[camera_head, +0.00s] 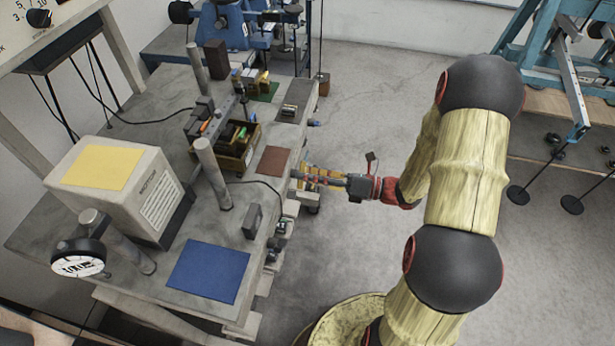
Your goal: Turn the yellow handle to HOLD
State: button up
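A small yellow part (308,169), which looks like the yellow handle, is at the right edge of the grey workbench (210,312). My gripper (300,178) reaches in from the right, and its fingers overlap the yellow part in this view. I cannot tell whether they touch it, or whether they are open or shut. The handle's angle and any HOLD marking are too small or hidden to read.
The bench holds a beige box (145,190), a wooden tray (238,150), grey posts (212,172), a blue mat (208,270) and a brown mat (274,160). A round dial (78,262) is front left. Blue-green framework (575,80) stands at right. Open floor lies between.

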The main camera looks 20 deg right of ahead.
jog(key=shift+c, duration=1.1)
grip_shut()
